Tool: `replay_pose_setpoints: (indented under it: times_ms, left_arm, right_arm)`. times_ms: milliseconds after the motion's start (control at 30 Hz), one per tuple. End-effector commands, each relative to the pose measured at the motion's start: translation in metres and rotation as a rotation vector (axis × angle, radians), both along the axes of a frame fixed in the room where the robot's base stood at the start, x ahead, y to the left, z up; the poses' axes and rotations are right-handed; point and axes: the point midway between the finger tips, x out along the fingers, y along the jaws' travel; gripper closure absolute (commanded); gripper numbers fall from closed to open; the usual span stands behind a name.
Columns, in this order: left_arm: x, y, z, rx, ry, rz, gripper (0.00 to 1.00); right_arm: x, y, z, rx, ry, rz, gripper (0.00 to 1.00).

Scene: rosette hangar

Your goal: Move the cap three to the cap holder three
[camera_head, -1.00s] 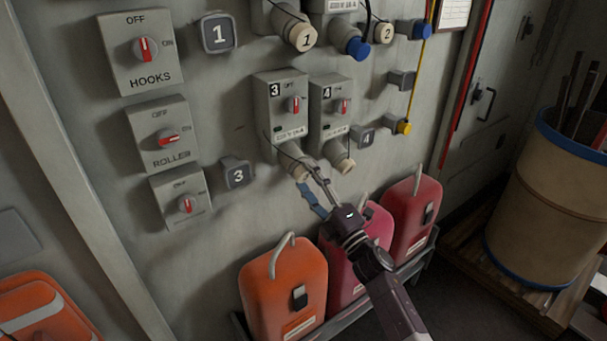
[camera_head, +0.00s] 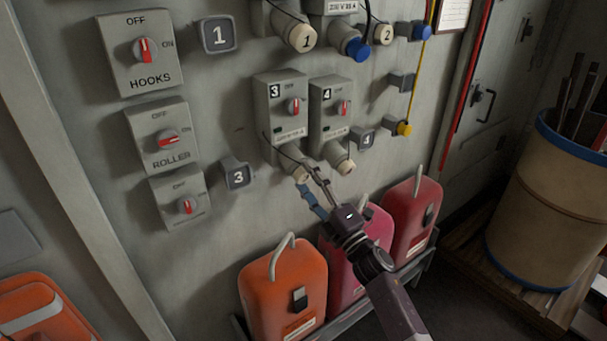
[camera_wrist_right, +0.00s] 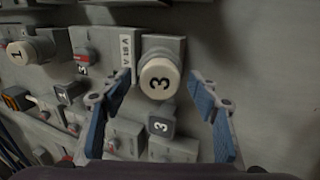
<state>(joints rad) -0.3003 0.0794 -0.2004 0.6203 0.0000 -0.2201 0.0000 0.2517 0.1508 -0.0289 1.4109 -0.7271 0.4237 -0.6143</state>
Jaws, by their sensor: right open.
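Cap three (camera_wrist_right: 159,79) is a cream round cap marked 3, fitted on the underside of the grey socket box 3 (camera_head: 273,104). In the head view the cap (camera_head: 300,172) is partly hidden by my right gripper. My right gripper (camera_head: 309,187) is open just in front of the cap. In the right wrist view its blue-padded fingers (camera_wrist_right: 165,97) stand to either side of the cap, apart from it. Cap holder three (camera_head: 238,175) is a grey square block marked 3 on the wall, left of the cap. It also shows in the wrist view (camera_wrist_right: 161,125), below the cap. My left gripper is not in view.
Socket box 4 (camera_head: 328,108) with its cream cap (camera_head: 343,165) stands close to the right of box 3. Orange (camera_head: 285,290) and red canisters (camera_head: 413,213) stand below. Switch boxes (camera_head: 163,136) are on the left wall. A barrel (camera_head: 551,208) stands at the right.

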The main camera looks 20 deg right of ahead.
Motion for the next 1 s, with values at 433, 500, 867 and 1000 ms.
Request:
replay_pose_setpoints:
  times_ms: [433,500,867,1000]
  left_arm:
    - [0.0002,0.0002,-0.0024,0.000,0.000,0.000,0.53]
    - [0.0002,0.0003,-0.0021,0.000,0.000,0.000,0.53]
    - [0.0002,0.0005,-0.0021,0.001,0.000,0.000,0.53]
    - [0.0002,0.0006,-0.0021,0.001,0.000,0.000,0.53]
  right_arm:
    - [0.0000,0.0000,-0.0001,0.000,0.000,0.000,0.45]
    - [0.0001,0.0000,0.0001,0.001,0.000,0.000,0.45]
    - [0.0001,0.0001,0.0003,0.001,0.000,0.000,0.78]
    - [0.0000,0.0002,0.0003,0.001,0.000,0.000,0.93]
